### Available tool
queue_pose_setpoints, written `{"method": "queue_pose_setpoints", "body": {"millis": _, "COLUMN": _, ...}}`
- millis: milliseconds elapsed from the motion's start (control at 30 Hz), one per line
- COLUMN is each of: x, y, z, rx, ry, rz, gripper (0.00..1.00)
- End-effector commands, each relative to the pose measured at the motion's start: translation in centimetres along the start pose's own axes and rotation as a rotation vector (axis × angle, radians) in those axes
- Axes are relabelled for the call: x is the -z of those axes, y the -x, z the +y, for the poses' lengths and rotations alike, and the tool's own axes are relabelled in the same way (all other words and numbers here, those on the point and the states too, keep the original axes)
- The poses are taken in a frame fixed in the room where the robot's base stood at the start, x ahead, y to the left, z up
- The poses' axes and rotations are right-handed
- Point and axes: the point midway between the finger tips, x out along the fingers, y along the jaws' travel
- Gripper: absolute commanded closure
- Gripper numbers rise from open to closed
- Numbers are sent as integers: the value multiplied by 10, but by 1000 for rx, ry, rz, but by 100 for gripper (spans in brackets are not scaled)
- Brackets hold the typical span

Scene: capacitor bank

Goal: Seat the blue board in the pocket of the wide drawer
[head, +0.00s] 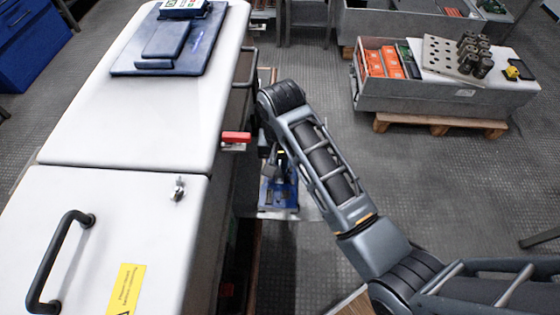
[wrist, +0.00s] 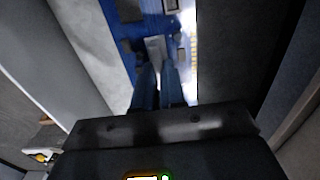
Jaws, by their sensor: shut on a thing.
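The blue board (head: 278,196) is beside the right side of the white cabinet, partly hidden by my arm. In the wrist view the blue board (wrist: 122,40) runs up from my fingers to the top edge, with grey and pale parts on its face. My gripper (wrist: 162,72) is shut on the board's near part. In the head view my gripper (head: 276,172) points down and is mostly behind my arm. A pale flat surface (head: 308,212) shows beside and under the board; I cannot tell whether it is the drawer. The pocket cannot be made out.
A grey crate (head: 420,96) on a pallet stands at the back right. The floor between is clear.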

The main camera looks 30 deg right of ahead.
Motion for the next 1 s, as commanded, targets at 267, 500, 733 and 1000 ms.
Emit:
{"method": "queue_pose_setpoints", "body": {"millis": 267, "x": 0, "y": -2, "z": 0, "rx": 0, "ry": 0, "rz": 1, "gripper": 100}}
{"method": "queue_pose_setpoints", "body": {"millis": 500, "x": 0, "y": -6, "z": 0, "rx": 1, "ry": 0, "rz": 1, "gripper": 100}}
{"method": "queue_pose_setpoints", "body": {"millis": 733, "x": 0, "y": -10, "z": 0, "rx": 0, "ry": 0, "rz": 0, "gripper": 100}}
{"method": "queue_pose_setpoints", "body": {"millis": 1000, "x": 0, "y": -14, "z": 0, "rx": 0, "ry": 0, "rz": 0, "gripper": 100}}
